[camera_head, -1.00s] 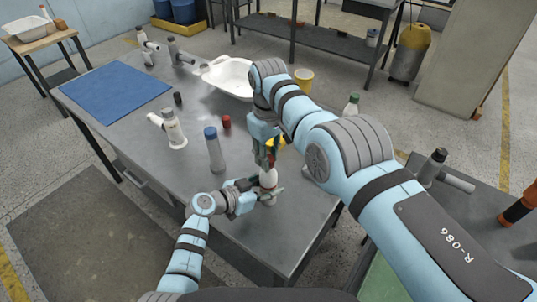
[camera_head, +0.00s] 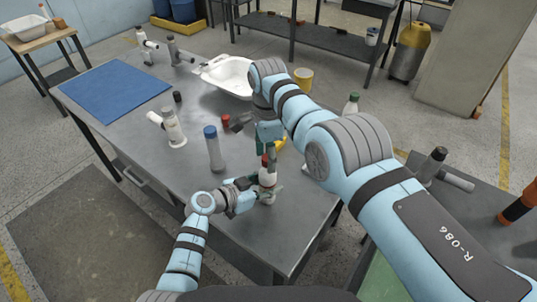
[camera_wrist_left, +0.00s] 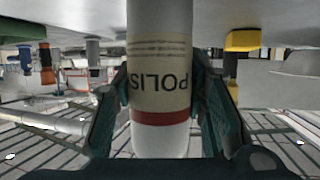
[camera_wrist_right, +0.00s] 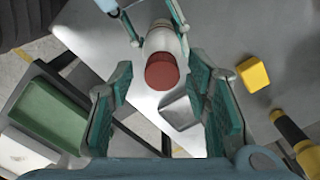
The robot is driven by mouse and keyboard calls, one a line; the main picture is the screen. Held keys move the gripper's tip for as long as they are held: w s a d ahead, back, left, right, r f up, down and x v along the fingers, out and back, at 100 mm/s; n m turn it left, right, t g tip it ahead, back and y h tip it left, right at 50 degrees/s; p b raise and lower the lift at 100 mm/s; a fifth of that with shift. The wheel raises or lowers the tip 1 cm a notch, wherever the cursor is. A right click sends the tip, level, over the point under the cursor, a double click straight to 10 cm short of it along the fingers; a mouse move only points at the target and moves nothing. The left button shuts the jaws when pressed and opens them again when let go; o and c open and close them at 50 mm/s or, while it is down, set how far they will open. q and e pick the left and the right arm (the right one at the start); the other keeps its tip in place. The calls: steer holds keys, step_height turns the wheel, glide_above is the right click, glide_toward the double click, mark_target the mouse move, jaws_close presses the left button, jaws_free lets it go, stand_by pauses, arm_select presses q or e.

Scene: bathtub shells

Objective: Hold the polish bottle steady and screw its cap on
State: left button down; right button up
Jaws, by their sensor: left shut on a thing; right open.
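The polish bottle (camera_head: 267,179) stands upright near the table's near right corner. It is white, with "POLIS" readable upside down on its label in the left wrist view (camera_wrist_left: 160,80), above a dark red band. My left gripper (camera_head: 268,193) is shut around the bottle's body. The red cap (camera_wrist_right: 162,72) sits on the bottle's top in the right wrist view; how tightly it sits I cannot tell. My right gripper (camera_head: 267,156) points down above the bottle. Its fingers are open, one on each side of the cap in the right wrist view, and apart from it there.
A yellow object (camera_head: 280,142) lies behind the polish bottle. A white basin (camera_head: 228,76) and blue mat (camera_head: 115,91) lie farther back on the metal table (camera_head: 150,185).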

steer(key=shift+r, duration=2.25)
steer(key=shift+c, duration=0.4)
